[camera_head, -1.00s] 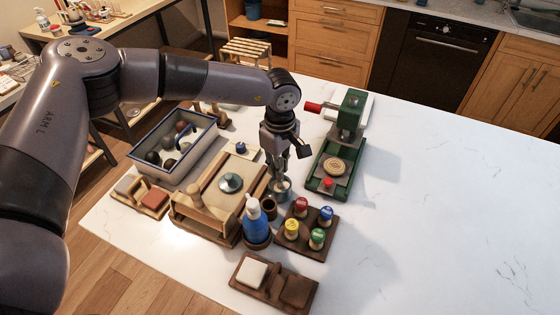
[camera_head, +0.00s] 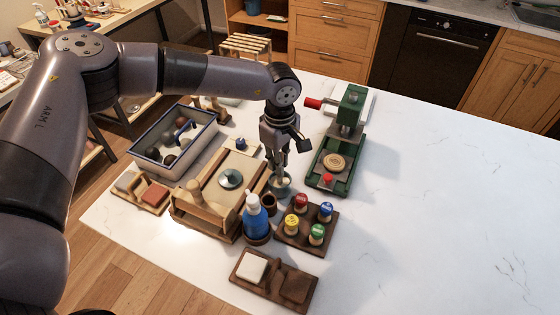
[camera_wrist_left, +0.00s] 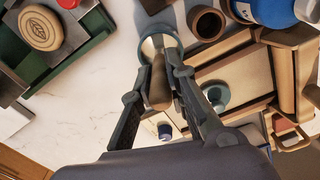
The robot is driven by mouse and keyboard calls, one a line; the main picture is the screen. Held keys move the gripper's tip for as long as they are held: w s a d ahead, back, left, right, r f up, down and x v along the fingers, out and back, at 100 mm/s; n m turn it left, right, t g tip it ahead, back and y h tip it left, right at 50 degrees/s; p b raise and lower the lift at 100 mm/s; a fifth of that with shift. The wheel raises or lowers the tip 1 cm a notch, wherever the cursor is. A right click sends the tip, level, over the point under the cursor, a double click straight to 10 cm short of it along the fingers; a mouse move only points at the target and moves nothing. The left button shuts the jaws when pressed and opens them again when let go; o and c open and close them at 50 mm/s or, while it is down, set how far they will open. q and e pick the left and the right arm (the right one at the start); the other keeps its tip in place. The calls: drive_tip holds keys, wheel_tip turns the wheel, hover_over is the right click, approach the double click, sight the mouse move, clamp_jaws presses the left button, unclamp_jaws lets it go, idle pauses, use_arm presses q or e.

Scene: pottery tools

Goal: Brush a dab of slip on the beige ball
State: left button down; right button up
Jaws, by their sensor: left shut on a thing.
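My left gripper (camera_head: 281,166) points down over the grey-green cup of slip (camera_head: 282,188), right of the wooden board. In the left wrist view, its fingers (camera_wrist_left: 165,85) are shut on a brown wooden brush handle (camera_wrist_left: 160,88). The handle's far end reaches over the cup (camera_wrist_left: 158,42); the bristles and any contact with the slip are hidden. Several balls lie in the white, blue-rimmed tray (camera_head: 149,164) at the left; which one is the beige ball I cannot tell. My right gripper is not in view.
A blue bottle (camera_head: 257,222) and a small brown pot (camera_head: 269,204) stand close in front of the cup. A rack with several coloured caps (camera_head: 305,222) is at right, and a green press (camera_head: 329,177) behind. The white table is clear further right.

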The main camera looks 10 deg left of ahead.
use_arm(q)
wheel_tip(320, 180, up, 6)
drive_tip(key=shift+f+p, duration=0.2)
drive_tip(key=shift+p, duration=0.8)
drive_tip(key=shift+r, duration=0.4)
